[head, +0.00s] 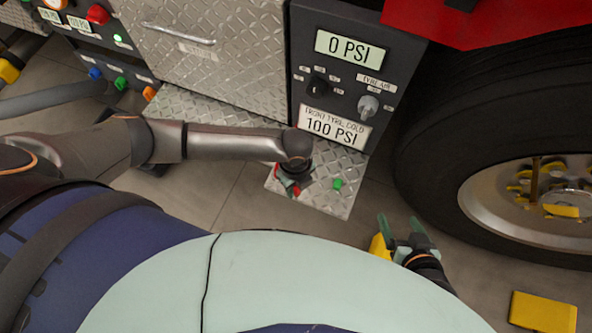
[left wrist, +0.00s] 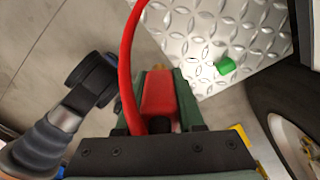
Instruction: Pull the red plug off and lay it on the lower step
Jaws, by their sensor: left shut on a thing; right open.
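The red plug (left wrist: 160,92) sits between the two green fingers of my left gripper (left wrist: 158,90) in the left wrist view. A brass-coloured tip shows at its far end, and a red cord runs from it in a loop over the plate. In the head view my left gripper (head: 288,186) is shut on the plug near the front edge of the lower step (head: 315,200), a diamond-plate ledge. The head view mostly hides the plug behind the gripper. I cannot tell whether its tip touches anything. My right gripper (head: 408,228) is open and empty, right of the step.
A small green cap (head: 338,184) lies on the step; it also shows in the left wrist view (left wrist: 225,66). A dark panel (head: 340,75) reading 0 PSI stands above. A big tyre (head: 430,160) is at the right. A yellow block (head: 543,312) lies on the floor.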

